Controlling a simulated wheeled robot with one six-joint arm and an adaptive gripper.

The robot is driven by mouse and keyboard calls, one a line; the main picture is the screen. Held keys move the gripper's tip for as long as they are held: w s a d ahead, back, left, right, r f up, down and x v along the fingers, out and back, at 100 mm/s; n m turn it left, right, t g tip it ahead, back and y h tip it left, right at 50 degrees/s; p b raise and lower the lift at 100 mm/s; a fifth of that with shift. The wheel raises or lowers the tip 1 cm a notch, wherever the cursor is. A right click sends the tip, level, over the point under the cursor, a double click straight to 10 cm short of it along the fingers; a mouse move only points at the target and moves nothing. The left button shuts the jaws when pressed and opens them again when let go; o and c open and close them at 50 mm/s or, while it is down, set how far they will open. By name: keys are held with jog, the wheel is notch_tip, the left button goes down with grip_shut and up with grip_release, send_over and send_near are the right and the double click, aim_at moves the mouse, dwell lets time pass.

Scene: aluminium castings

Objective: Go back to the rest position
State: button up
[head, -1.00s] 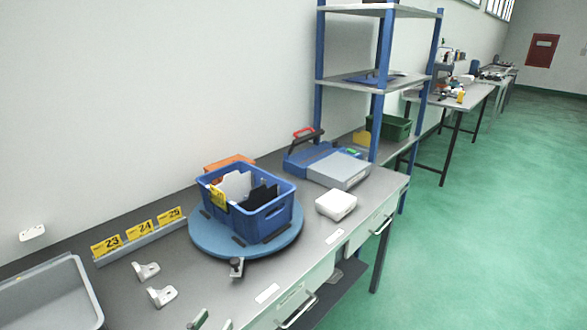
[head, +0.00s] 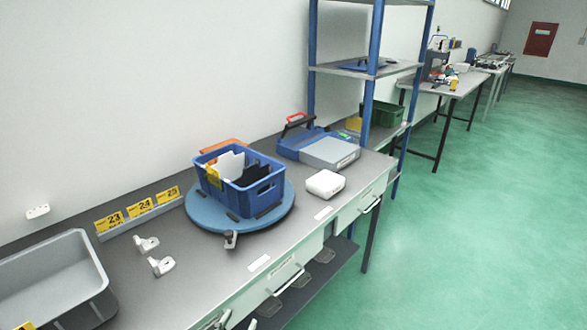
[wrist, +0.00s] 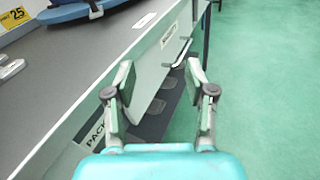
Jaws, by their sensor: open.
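My gripper (wrist: 158,80) shows in the wrist view with its two fingers spread apart and nothing between them. It hangs in front of the bench's drawer side, over the lower shelf and the green floor. In the head view only small parts of it show at the bottom edge, near the drawer front. The grey workbench (head: 215,268) runs along the wall. A blue turntable (head: 209,211) on it carries a blue crate (head: 262,190) with white and dark pieces inside. Two white-grey brackets (head: 146,243) (head: 161,265) lie left of the turntable.
A grey tray (head: 97,262) stands at the left. Yellow number labels 23, 24, 25 (head: 140,207) line a rail. A white box (head: 325,183) and a blue-grey case (head: 330,152) sit at the right, before a blue-post shelf (head: 375,70). The green floor (head: 470,220) is clear.

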jog(key=s+d+f+m+g+y, duration=0.1)
jog(key=s+d+f+m+y, duration=0.1)
jog(key=d+f, duration=0.7)
jog(key=s+d+f+m+g+y, duration=0.1)
jog(key=s+d+f+m+y, duration=0.1)
jog(key=s+d+f+m, duration=0.4)
jog(key=s+d+f+m+g+y, duration=0.2)
jog(key=s+d+m, duration=0.1)
jog(key=s+d, duration=0.55)
jog(key=s+d+r+m, duration=0.2)
jog(key=s+r+m, duration=0.15)
jog(key=s, duration=0.35)
jog(key=s+d+r+m, duration=0.2)
jog(key=s+d+m, duration=0.1)
jog(key=s+m, duration=0.3)
jog(key=s+d+r+m+t+h, duration=0.1)
jog(key=s+d+r+m+t, duration=0.1)
jog(key=s+r+m, duration=0.8)
notch_tip(320, 180, up, 3)
jog(key=shift+d+m+t, duration=0.3)
jog(key=shift+d+m, duration=0.05)
jog(key=shift+d, duration=0.15)
